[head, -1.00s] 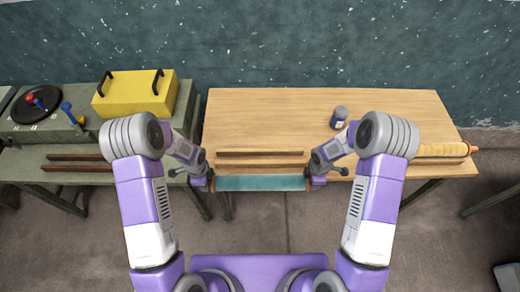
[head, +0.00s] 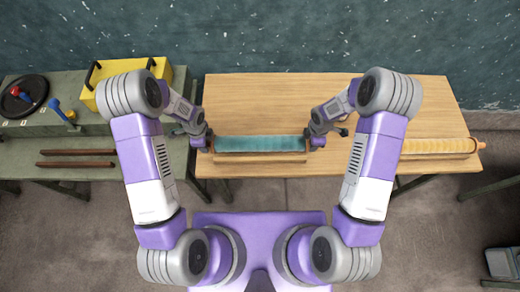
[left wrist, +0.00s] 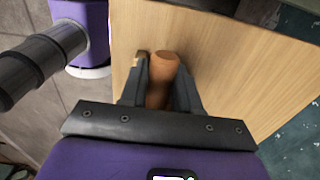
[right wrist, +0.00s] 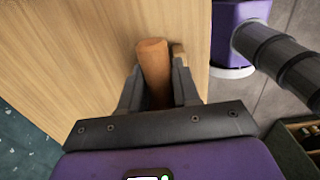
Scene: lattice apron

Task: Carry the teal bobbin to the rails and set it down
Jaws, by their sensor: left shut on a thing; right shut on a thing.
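The teal bobbin (head: 262,144) lies level between my two grippers, over the light wooden rails (head: 260,157) near the front of the wooden table. The front rail shows just below it; the back one is hidden. I cannot tell whether the bobbin touches the rails. My left gripper (head: 205,141) is shut on its left end, and an orange-brown handle (left wrist: 162,75) shows between the fingers in the left wrist view. My right gripper (head: 313,139) is shut on its right end, whose handle (right wrist: 154,70) shows in the right wrist view.
A yellow bobbin (head: 430,146) lies at the table's right. On the green bench at left are dark brown rails (head: 76,163), a yellow box (head: 92,98) with black handles, and a black disc (head: 22,95) with coloured levers. The wooden tabletop (head: 265,100) behind the bobbin is clear.

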